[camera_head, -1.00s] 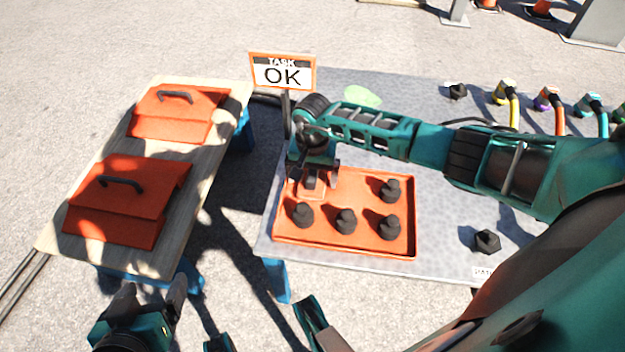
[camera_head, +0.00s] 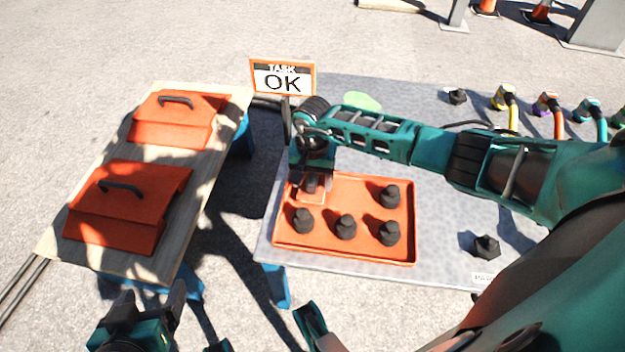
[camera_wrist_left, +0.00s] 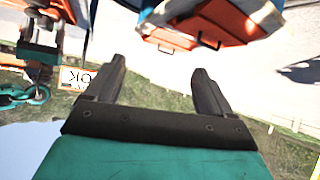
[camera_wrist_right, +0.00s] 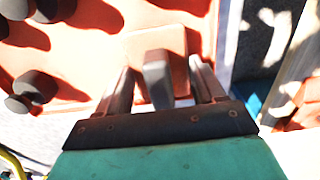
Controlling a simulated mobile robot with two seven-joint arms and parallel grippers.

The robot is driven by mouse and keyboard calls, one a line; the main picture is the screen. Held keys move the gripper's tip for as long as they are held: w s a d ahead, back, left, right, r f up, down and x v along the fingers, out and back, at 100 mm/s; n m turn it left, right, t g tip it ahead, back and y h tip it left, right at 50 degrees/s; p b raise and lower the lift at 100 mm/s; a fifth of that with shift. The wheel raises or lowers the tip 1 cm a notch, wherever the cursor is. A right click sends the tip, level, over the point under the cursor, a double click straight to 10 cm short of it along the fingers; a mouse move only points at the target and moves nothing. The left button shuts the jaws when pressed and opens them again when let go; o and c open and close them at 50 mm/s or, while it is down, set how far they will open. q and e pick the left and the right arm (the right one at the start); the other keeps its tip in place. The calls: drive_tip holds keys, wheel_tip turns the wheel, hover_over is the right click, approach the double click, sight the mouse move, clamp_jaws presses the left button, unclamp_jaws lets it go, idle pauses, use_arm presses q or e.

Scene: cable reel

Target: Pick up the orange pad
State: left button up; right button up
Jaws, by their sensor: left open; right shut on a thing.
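The orange pad (camera_head: 312,198) is a pale orange square at the back left of the orange tray (camera_head: 365,258), with a grey post (camera_wrist_right: 158,72) standing up from it. In the right wrist view the pad (camera_wrist_right: 152,42) lies beyond the fingers. My right gripper (camera_head: 311,184) points down over the pad and is shut on its post; gaps beside the post are hard to judge. I cannot tell whether the pad touches the tray floor. My left gripper (camera_head: 151,298) is open and empty at the lower left, away from the pad; its spread fingers fill the left wrist view (camera_wrist_left: 159,70).
Several black knobs (camera_head: 346,226) stand in the tray. A "TASK OK" sign (camera_head: 283,78) stands behind the grey table. Two orange lidded boxes (camera_head: 128,205) sit on the wooden table at left. Coloured connectors (camera_head: 547,103) and a loose black knob (camera_head: 487,246) are at right.

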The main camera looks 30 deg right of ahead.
sight(313, 175)
use_arm(q)
drive_tip(key=r+p, duration=0.1)
drive_tip(key=p, duration=0.1)
drive_tip(key=a+r+p, duration=0.1)
drive_tip(key=p, duration=0.2)
drive_tip(key=shift+s+a+r+y, duration=0.2)
drive_tip(key=shift+s+a+y, duration=0.1)
drive_tip(key=shift+s, duration=0.1)
use_arm(e)
wheel_tip(313, 175, up, 19)
drive_tip(key=shift+r, duration=0.15)
